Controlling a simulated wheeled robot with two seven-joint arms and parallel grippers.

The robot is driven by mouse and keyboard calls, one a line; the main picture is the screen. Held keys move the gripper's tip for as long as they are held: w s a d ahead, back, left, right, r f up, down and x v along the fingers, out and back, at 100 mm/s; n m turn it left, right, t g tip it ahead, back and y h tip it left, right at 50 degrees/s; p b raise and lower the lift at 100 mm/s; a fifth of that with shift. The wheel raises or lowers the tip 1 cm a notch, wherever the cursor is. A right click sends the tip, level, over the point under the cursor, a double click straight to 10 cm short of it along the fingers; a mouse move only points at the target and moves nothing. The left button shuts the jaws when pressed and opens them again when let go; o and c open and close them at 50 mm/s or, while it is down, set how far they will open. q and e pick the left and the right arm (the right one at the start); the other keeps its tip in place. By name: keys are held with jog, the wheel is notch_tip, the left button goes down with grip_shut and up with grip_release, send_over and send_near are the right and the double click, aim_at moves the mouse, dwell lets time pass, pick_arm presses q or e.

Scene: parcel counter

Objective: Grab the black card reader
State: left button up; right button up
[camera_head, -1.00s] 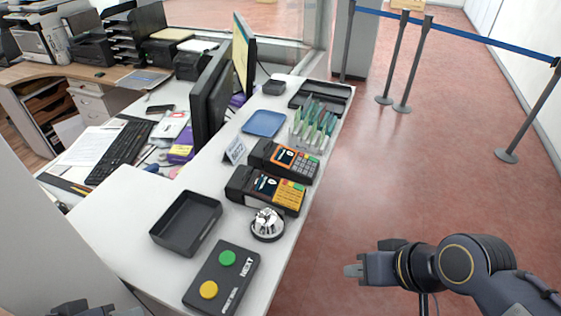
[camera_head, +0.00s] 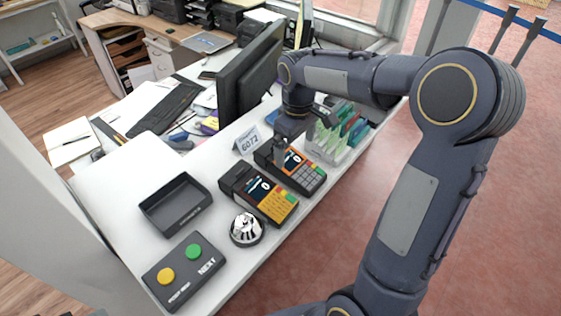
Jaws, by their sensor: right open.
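Two dark card readers lie side by side on the white counter. The nearer card reader (camera_head: 258,194) has yellow keys and a blue-lit screen. The farther card reader (camera_head: 301,172) has grey keys and an orange frame around its screen. My right gripper (camera_head: 281,157) is open and points down at the farther reader's screen end, partly covering it. I cannot tell whether its fingers touch or straddle the reader. My left gripper is not in view.
A silver bell (camera_head: 247,229), a black tray (camera_head: 176,204) and a button box (camera_head: 186,270) stand nearer. A number sign (camera_head: 247,141) and monitor (camera_head: 251,77) stand to the left of the gripper. A clear holder with green leaflets (camera_head: 327,140) is close behind.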

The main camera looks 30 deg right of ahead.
aim_at(292, 161)
jog(key=f, duration=0.2)
jog(key=f+p, duration=0.1)
jog(key=f, duration=0.4)
jog(key=shift+w+a+f, duration=0.15)
jog(key=shift+a+f, duration=0.15)
jog(key=shift+f, duration=0.1)
jog(key=shift+c, duration=0.4)
jog(key=c, duration=1.2)
jog(key=shift+r, duration=0.1)
